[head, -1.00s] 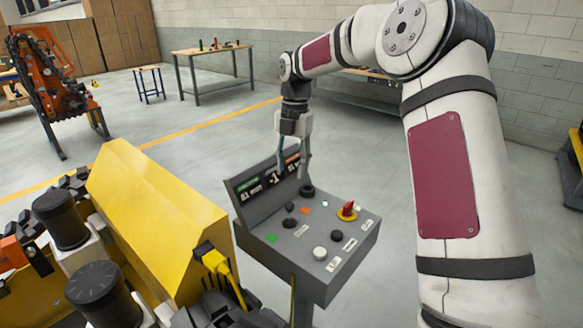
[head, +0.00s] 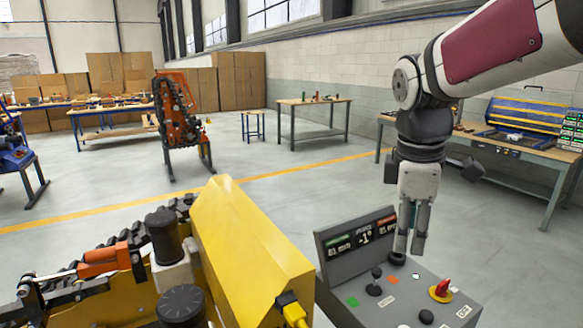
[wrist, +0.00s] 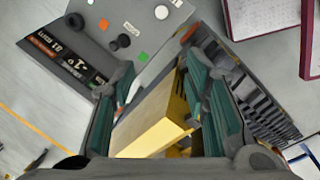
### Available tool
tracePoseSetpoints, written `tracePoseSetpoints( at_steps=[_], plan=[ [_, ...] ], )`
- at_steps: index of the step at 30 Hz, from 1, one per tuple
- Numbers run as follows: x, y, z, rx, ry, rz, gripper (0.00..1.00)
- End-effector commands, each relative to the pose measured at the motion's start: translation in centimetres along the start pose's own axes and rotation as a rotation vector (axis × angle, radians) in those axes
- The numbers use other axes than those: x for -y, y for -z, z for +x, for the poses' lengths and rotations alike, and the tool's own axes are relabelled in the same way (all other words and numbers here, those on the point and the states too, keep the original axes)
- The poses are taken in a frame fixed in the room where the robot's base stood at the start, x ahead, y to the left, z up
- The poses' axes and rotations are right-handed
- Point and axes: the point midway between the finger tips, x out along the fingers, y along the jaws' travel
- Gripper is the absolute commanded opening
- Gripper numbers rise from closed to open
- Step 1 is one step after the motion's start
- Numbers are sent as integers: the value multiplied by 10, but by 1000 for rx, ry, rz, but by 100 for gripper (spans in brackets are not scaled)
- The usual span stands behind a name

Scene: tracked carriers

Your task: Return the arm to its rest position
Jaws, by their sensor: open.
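My arm hangs in from the upper right of the head view, bent at the elbow, with my gripper (head: 409,248) pointing down. Its fingers are apart with nothing between them. In the head view the fingertips overlap the right part of the grey control console (head: 402,302), close to a black round knob (head: 397,258); the exact gap cannot be told. In the wrist view my gripper (wrist: 165,110) has its green-padded fingers spread wide. The console (wrist: 85,30) shows beyond them at the upper left.
The console carries a display (head: 363,237), a black joystick (head: 374,285) and a red knob (head: 441,287) on a yellow base. A yellow machine housing (head: 245,250) stands to its left. Workbenches (head: 314,102) stand farther back. Open floor lies behind the console.

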Motion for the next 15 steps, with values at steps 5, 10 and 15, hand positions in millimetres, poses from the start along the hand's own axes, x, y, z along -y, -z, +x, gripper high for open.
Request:
tracePoseSetpoints(
  at_steps=[5,10,15],
  plan=[
    [56,-22,-20,-44,-76,359,42],
    [107,-42,-22,-132,-111,710,42],
    [149,-56,-15,-235,-106,1007,42]
  ],
)
